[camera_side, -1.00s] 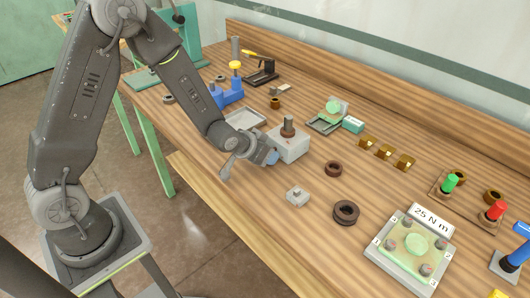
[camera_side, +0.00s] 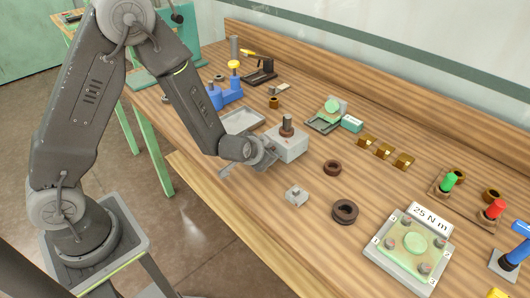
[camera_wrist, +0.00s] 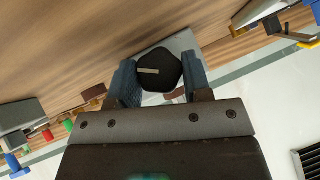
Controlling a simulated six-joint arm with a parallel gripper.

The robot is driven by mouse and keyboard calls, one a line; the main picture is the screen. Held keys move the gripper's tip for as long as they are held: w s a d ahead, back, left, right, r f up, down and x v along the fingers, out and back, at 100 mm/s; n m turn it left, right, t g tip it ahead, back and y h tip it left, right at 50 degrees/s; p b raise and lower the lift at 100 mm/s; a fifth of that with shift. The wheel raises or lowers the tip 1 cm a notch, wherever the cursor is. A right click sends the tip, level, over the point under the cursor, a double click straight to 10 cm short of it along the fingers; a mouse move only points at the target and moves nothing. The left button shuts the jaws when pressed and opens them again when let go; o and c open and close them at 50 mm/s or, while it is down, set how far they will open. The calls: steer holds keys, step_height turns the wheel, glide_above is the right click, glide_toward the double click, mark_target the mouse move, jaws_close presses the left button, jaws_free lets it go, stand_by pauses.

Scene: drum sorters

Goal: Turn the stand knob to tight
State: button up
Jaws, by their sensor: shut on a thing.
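The stand is a grey block (camera_side: 291,146) with a dark upright post (camera_side: 287,126) on top, near the middle of the bench. Its knob (camera_wrist: 159,70) is black and faceted with a cream pointer line, seen in the wrist view in front of the grey block (camera_wrist: 184,41). My gripper (camera_wrist: 160,84) is shut on the knob, one blue-grey finger on each side. In the side view my gripper (camera_side: 268,156) is at the block's front left face and hides the knob. No tight mark is readable.
A small grey block (camera_side: 296,195) and dark rings (camera_side: 345,212) lie in front and to the right. A shallow grey tray (camera_side: 243,121) is close behind my wrist. A 25 N m plate (camera_side: 412,248) is at the right front.

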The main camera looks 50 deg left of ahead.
steer(key=shift+s, duration=0.1)
steer(key=o, duration=0.9)
steer(key=shift+v, duration=3.75)
